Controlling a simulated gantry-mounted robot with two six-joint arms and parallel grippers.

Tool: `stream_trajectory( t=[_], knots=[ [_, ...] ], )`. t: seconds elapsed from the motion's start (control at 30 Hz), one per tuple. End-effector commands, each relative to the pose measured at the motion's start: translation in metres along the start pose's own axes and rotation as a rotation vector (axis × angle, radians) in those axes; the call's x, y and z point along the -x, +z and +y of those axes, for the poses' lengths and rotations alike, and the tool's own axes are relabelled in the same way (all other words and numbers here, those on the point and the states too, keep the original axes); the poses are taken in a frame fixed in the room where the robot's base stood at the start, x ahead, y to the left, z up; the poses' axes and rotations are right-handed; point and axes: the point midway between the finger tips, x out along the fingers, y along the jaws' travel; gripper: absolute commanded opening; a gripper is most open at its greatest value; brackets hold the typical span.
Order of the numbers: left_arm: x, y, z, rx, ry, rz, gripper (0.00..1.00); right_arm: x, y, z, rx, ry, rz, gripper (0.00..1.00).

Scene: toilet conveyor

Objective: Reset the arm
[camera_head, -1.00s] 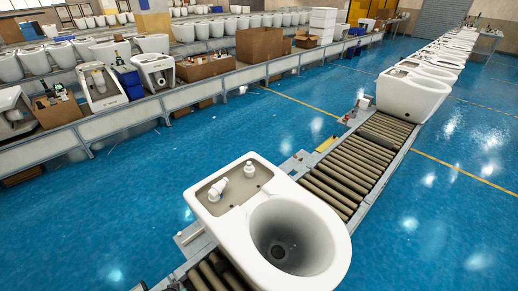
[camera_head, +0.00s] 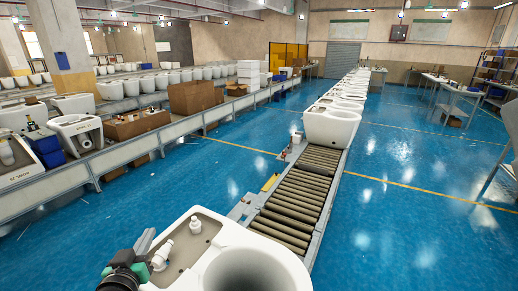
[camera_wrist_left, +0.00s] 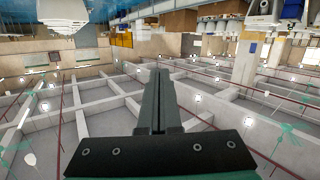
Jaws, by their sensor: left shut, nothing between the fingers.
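The near white toilet (camera_head: 235,235) sits on the roller conveyor at the bottom of the head view, cut off by the lower edge. Two small white fittings, one nearer (camera_head: 162,255) and one farther (camera_head: 196,225), stand in its grey recessed deck. My left gripper (camera_head: 144,242) is at the lower left, close in front of the toilet's left edge in the picture; I cannot tell if they touch. In the left wrist view its dark fingers (camera_wrist_left: 160,80) are together with nothing between them. My right gripper is not in view.
The roller conveyor (camera_head: 300,195) runs away to a row of toilets, the nearest of them (camera_head: 331,125) at its far end. A side bench (camera_head: 130,152) on the left carries toilets and cardboard boxes (camera_head: 191,97). Blue floor (camera_head: 410,220) is clear on the right.

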Motion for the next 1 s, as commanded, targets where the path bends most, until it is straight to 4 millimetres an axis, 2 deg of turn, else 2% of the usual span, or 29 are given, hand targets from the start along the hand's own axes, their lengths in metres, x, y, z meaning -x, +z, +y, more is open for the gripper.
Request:
stream_trajectory(
  t=[0.03,0.1,0.17,0.2,0.3,0.4,0.43,0.47,0.5,0.77,0.8,0.83,1.0],
  knots=[
    [0.013,-0.043,0.019,-0.01,0.037,0.094,0.0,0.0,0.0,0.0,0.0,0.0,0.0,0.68],
    [0.038,-0.097,0.041,-0.022,0.083,0.217,0.0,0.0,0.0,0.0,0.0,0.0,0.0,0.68],
    [0.064,-0.14,0.058,-0.033,0.119,0.323,0.0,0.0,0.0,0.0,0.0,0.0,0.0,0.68],
    [0.084,-0.167,0.069,-0.038,0.144,0.396,0.0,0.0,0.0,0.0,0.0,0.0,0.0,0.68],
    [0.141,-0.225,0.092,-0.046,0.2,0.573,0.0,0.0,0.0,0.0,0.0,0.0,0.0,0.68],
    [0.196,-0.266,0.105,-0.048,0.242,0.725,0.0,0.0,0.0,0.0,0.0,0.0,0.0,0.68],
    [0.208,-0.269,0.107,-0.048,0.251,0.761,0.0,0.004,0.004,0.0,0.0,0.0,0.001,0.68],
    [0.208,-0.244,0.105,-0.044,0.256,0.776,0.0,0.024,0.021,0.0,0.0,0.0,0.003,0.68],
    [0.215,-0.236,0.105,-0.038,0.264,0.805,0.0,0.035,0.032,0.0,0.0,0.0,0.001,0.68],
    [0.263,-0.203,0.104,-0.001,0.313,0.982,0.0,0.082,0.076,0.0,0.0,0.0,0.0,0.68],
    [0.27,-0.233,0.107,0.0,0.314,0.989,0.0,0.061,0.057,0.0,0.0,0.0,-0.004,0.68],
    [0.272,-0.249,0.108,-0.001,0.313,0.985,0.0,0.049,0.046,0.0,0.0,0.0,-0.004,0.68],
    [0.279,-0.296,0.113,-0.001,0.312,0.981,0.0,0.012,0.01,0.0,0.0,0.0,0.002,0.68]
  ],
)
